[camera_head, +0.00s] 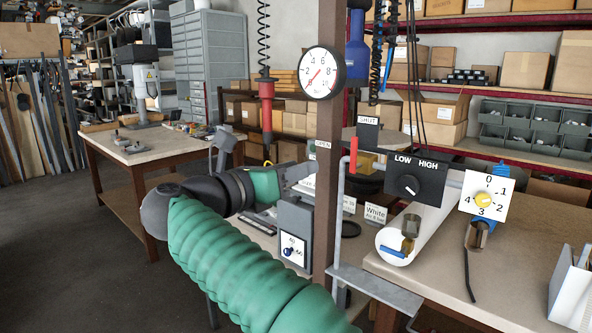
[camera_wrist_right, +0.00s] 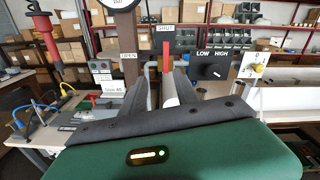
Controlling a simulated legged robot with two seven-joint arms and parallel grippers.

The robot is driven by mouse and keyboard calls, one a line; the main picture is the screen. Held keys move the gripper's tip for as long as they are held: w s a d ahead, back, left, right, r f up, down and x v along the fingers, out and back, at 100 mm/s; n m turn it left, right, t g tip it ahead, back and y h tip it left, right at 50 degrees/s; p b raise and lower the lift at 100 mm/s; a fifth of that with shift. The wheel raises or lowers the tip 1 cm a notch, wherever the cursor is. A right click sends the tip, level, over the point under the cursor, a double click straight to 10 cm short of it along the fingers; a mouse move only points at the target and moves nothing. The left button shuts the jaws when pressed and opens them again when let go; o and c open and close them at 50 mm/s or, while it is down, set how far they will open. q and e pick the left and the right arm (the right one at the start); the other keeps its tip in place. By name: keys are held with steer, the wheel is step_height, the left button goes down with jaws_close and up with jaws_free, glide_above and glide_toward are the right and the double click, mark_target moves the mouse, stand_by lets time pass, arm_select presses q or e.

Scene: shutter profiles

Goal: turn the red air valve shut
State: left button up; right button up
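The red air valve handle (camera_head: 353,154) stands upright on a grey pipe beside the brown post in the head view. The SHUT label (camera_head: 368,121) is just above it, and the OPEN label (camera_head: 322,144) is to its left. In the right wrist view the red handle (camera_wrist_right: 166,62) points up below the SHUT label (camera_wrist_right: 166,29). My right gripper (camera_head: 308,172) is left of the handle in the head view, its tips partly hard to see by the post. In the wrist view its fingers (camera_wrist_right: 163,82) are spread with nothing held between them. My left gripper is not in view.
The brown post (camera_head: 330,150) carries a round gauge (camera_head: 321,73). A LOW/HIGH switch box (camera_head: 412,180) and numbered dial (camera_head: 484,197) stand right of the valve. A grey box (camera_head: 294,235) is below my gripper. A red hanging tool (camera_head: 266,105) is behind.

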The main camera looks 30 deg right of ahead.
steer(key=v, duration=1.2)
steer(key=shift+p, duration=0.4)
steer(key=shift+w, duration=0.1)
